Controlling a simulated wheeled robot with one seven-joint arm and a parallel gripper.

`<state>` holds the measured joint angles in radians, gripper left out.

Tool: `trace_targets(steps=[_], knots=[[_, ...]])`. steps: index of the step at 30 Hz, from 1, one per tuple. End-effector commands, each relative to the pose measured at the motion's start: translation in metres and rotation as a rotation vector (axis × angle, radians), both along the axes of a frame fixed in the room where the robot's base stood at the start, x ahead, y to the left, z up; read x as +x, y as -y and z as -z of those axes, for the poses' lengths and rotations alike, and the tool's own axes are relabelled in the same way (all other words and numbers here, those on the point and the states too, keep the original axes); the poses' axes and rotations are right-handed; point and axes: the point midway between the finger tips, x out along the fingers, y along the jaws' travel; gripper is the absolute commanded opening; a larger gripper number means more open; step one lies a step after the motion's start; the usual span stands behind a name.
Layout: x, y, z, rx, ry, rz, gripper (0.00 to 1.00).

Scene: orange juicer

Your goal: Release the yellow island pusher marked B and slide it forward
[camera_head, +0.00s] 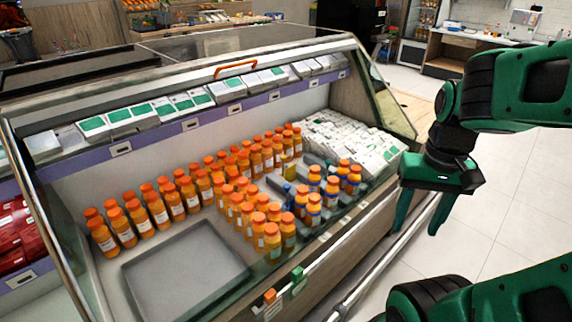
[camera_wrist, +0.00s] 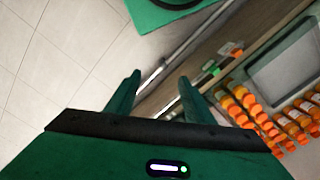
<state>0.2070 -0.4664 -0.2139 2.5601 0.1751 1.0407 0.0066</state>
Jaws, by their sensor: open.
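My gripper (camera_head: 418,230) hangs with fingers apart and empty, to the right of the display case and outside it, over the aisle floor. In the wrist view its two fingers (camera_wrist: 160,79) are spread with nothing between them. A small yellow piece (camera_head: 287,188) shows among dark grey parts between the bottle groups inside the case; it may be the pusher. No letter B is readable on it, and bottles hide part of the area around it. I cannot tell whether it is latched. The gripper is well apart from it.
The case holds rows of orange-capped bottles (camera_head: 240,207), white cartons (camera_head: 350,135) and an empty grey tray (camera_head: 185,270). Orange (camera_head: 270,296) and green (camera_head: 298,281) clips sit on the front rail. A slanted glass side and frame stand between gripper and cartons. Floor at right is clear.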

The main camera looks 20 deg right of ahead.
Motion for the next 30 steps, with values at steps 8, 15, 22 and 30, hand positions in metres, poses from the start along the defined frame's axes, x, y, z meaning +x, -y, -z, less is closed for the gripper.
trace_targets(steps=[8, 15, 22, 30], knots=[[0.032, 0.014, -0.017, -0.034, 0.026, -0.004, 0.41], [0.139, 0.034, -0.032, -0.103, 0.069, -0.022, 0.41], [0.249, 0.038, -0.029, -0.155, 0.123, -0.05, 0.41], [0.377, 0.022, -0.002, -0.194, 0.194, -0.087, 0.41]])
